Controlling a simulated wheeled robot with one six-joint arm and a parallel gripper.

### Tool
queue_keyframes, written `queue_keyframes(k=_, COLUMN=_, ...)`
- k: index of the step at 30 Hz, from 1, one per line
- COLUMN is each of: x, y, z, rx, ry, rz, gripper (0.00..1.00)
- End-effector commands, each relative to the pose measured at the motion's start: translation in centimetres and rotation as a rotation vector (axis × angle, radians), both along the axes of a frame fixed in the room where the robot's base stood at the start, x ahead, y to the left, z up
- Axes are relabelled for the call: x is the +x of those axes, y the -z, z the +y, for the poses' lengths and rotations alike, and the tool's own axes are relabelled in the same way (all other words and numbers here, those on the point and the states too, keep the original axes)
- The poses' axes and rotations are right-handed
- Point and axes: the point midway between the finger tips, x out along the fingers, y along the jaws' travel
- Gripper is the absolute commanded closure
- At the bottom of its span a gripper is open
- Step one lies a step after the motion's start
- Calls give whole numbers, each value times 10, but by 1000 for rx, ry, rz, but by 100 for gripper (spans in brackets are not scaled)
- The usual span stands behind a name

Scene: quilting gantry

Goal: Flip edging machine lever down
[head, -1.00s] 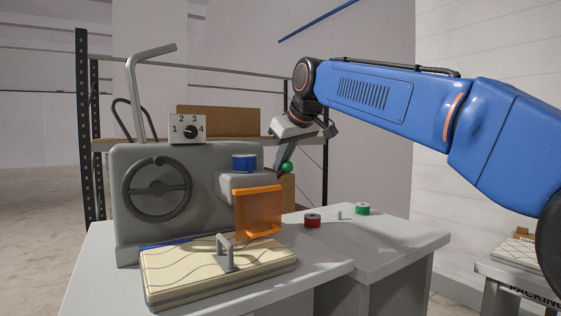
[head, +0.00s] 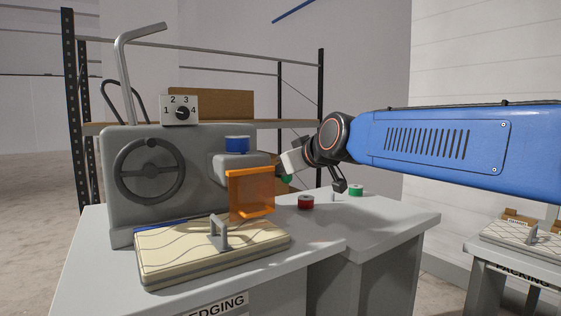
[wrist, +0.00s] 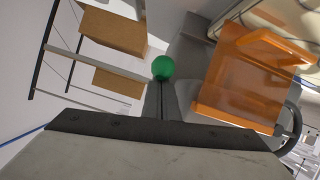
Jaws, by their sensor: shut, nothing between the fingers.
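The grey edging machine (head: 195,205) stands at the left of its table in the head view. A green ball knob (head: 286,179), which looks like the lever's end, shows at the machine's right side, just right of the orange guard (head: 250,192). The lever's shaft is mostly hidden. My gripper (wrist: 161,98) is shut and empty. In the wrist view its fingers point at the green knob (wrist: 164,67) and their tips reach its edge; I cannot tell whether they touch. In the head view the fingers are mostly hidden behind the pale gripper body.
A quilted pad (head: 185,252) with a grey handle lies before the machine. A red spool (head: 306,202) and a green spool (head: 356,190) stand on the table to the right. A blue spool (head: 237,145) sits on the machine. A shelf rack (head: 322,95) stands behind.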

Motion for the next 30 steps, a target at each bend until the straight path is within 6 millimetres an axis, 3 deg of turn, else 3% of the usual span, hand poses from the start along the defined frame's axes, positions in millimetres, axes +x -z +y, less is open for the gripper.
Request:
queue_keyframes(k=13, x=-5, y=43, z=-3, rx=-2, ry=0, rz=4, gripper=100)
queue_keyframes(k=30, x=-2, y=72, z=-1, rx=-9, ry=-2, rz=17, gripper=100)
